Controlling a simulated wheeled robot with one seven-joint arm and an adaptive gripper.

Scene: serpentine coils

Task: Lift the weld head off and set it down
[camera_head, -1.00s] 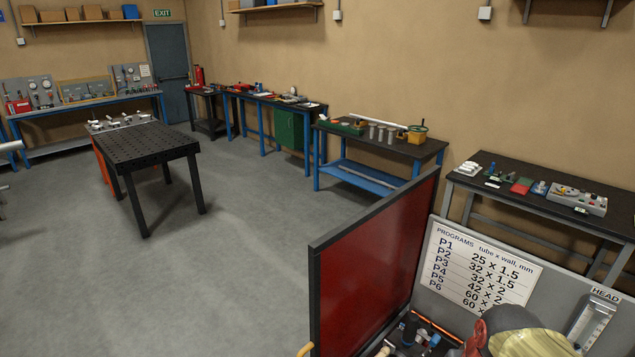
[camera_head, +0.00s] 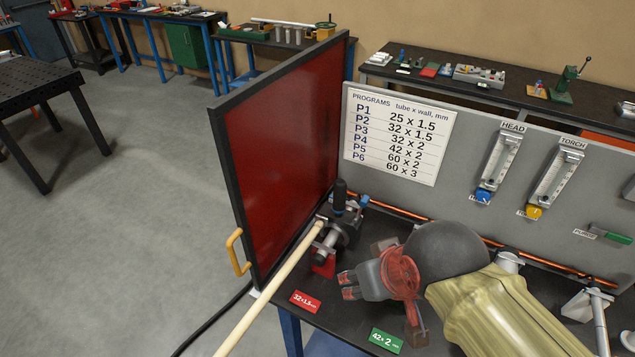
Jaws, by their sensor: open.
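A dark metal device with an upright black handle (camera_head: 343,225), which looks like the weld head, sits on the bench at the far end of a pale tube (camera_head: 268,290). A small blue part shows on its right and a red block under it. Whether it is closed around the tube is too small to tell. My gripper (camera_head: 349,285), dark grey with red parts, is open and empty. It is in front and to the right of the device, apart from it, with fingertips pointing left.
A red screen (camera_head: 280,140) with a yellow handle stands left of the device. A grey panel (camera_head: 465,190) with a program chart and two flow gauges stands behind. A red label (camera_head: 305,301) and a green label (camera_head: 385,341) lie on the bench's front edge.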

